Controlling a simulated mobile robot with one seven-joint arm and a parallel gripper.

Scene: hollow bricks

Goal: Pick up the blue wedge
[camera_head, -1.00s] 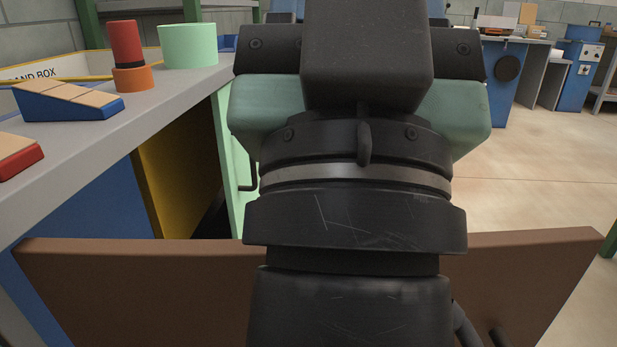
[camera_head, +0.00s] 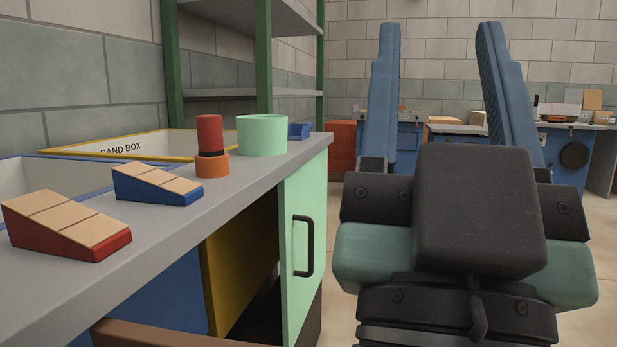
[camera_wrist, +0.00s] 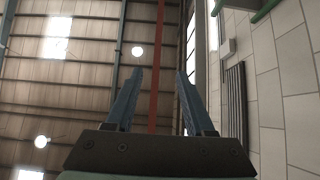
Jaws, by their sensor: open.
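The blue wedge (camera_head: 157,186) sits on the grey counter on the left in the head view. Its sloped top carries tan blocks or plates. A similar red wedge (camera_head: 68,228) stands nearer, to its left. My gripper (camera_head: 440,40) is open and empty, its two blue fingers pointing up, well to the right of the counter. In the wrist view my gripper (camera_wrist: 157,75) has a clear gap between its fingers, with only the ceiling and a wall behind. The blue wedge does not show in the wrist view.
An orange ring with a red cylinder (camera_head: 209,135) and a pale green cup (camera_head: 262,135) stand just behind the blue wedge. A yellow-rimmed sand box (camera_head: 185,157) lies behind the counter (camera_head: 222,197). A green shelf post (camera_head: 263,75) rises beyond. Floor right of the counter is open.

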